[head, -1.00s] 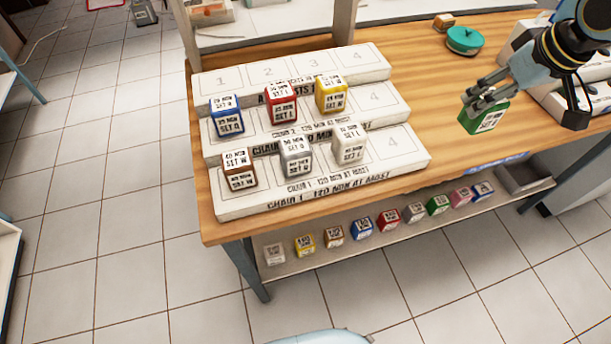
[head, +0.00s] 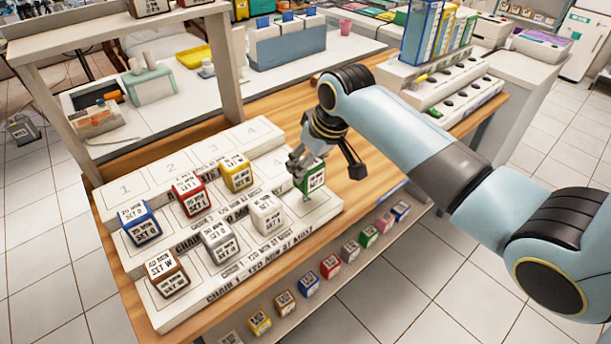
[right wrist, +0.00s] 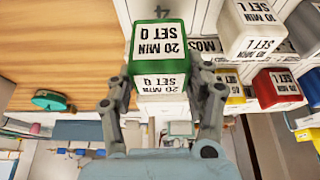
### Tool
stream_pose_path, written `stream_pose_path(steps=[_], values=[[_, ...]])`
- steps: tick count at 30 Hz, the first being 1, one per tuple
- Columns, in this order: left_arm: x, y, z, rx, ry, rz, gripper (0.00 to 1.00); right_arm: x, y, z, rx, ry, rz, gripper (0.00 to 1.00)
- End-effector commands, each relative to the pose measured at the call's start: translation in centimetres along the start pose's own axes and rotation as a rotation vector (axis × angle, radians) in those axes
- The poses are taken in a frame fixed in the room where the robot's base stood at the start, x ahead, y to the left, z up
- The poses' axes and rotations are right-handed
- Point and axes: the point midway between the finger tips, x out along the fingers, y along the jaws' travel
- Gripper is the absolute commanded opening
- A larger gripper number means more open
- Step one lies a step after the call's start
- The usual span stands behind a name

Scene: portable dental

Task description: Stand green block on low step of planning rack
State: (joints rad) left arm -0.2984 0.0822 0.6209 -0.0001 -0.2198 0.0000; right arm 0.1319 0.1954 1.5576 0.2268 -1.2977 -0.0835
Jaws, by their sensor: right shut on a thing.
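The green block (head: 316,180), with a white label, is held by my right gripper (head: 303,172) at the right end of the planning rack's low step (head: 324,208). In the right wrist view the green block (right wrist: 158,48) sits between the two fingers of my right gripper (right wrist: 160,85), its "20 MIN SET Q" label upside down. I cannot tell whether its base touches the step. The low step also bears a brown block (head: 167,273), a grey block (head: 219,242) and a white block (head: 266,213). My left gripper is not in view.
The middle step holds a blue block (head: 139,222), a red block (head: 188,197) and a yellow block (head: 236,172). The top step (head: 190,160) is empty. Several blocks stand on a shelf below the wooden table (head: 375,180). A rack post (head: 218,70) rises behind.

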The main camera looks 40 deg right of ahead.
Motion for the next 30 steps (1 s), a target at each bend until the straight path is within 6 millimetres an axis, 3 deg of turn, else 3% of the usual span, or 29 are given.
stream_pose_path(steps=[11,22,23,28,30], values=[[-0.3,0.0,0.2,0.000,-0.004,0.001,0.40,3.9,-0.5,1.4,-0.001,-0.002,0.001,0.18],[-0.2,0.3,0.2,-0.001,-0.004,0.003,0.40,4.4,-0.5,1.5,-0.001,0.000,0.001,0.18],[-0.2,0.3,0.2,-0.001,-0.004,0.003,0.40,4.4,-0.5,1.6,-0.001,0.000,0.001,0.53],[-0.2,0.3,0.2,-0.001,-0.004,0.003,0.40,4.3,-0.4,1.5,-0.001,0.000,0.001,0.75],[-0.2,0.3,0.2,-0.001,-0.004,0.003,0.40,4.3,-0.4,1.5,-0.001,0.000,0.001,0.75]])
